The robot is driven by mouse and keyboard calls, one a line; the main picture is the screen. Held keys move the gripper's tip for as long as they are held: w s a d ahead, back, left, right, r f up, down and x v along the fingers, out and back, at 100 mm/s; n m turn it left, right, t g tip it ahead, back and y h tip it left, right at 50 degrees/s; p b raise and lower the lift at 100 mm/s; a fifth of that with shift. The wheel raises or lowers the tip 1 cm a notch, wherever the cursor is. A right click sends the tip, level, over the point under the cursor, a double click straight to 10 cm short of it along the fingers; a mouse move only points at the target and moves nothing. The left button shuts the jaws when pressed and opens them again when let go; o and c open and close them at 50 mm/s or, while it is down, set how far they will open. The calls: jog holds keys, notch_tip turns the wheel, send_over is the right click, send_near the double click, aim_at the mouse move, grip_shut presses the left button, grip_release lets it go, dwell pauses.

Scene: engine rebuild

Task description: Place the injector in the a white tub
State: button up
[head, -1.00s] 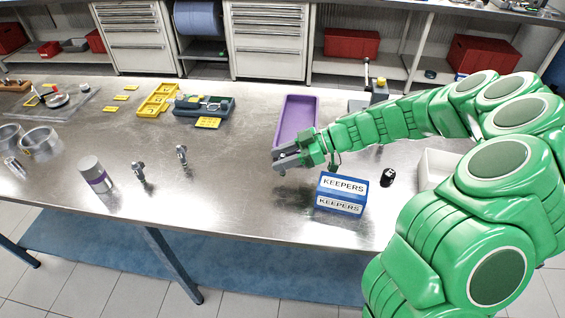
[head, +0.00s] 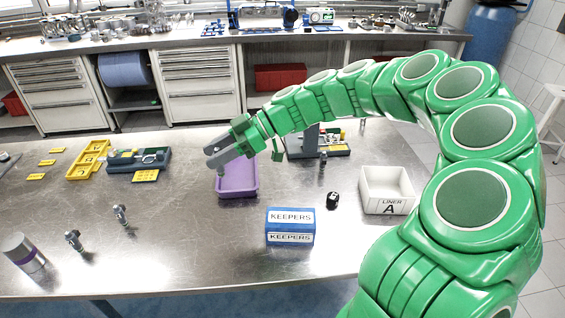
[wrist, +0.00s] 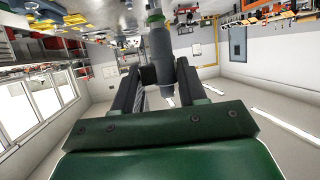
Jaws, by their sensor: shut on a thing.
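My gripper (head: 211,157) is shut on an injector, raised above the bench near the purple tray. In the wrist view the injector (wrist: 160,46) is a grey cylinder with a green band, held between the two fingers. In the head view it is mostly hidden by the fingers.
Two small metal parts (head: 73,240) (head: 121,215) stand at the left.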

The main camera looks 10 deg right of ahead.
jog(key=d+r+m+t, duration=0.1)
jog(key=d+m+t, duration=0.6)
jog(key=d, duration=1.9)
jog(key=s+d+r+m+t+h, duration=0.1)
jog(key=s+d+m+t+h, duration=0.2)
jog(key=s+d, duration=0.5)
jog(key=s+d+r+m+t+h, duration=0.1)
jog(key=s+d+m+t+h, duration=0.2)
jog(key=d, duration=0.9)
jog(key=w+d+f, duration=0.3)
jog(key=w+f, duration=0.3)
jog(key=w+d+f, duration=0.3)
jog(key=w+f, duration=0.3)
jog(key=f, duration=0.1)
jog(key=shift+f+t+y, duration=0.25)
jog(key=shift+t+y, duration=0.15)
jog(key=shift+f, duration=0.1)
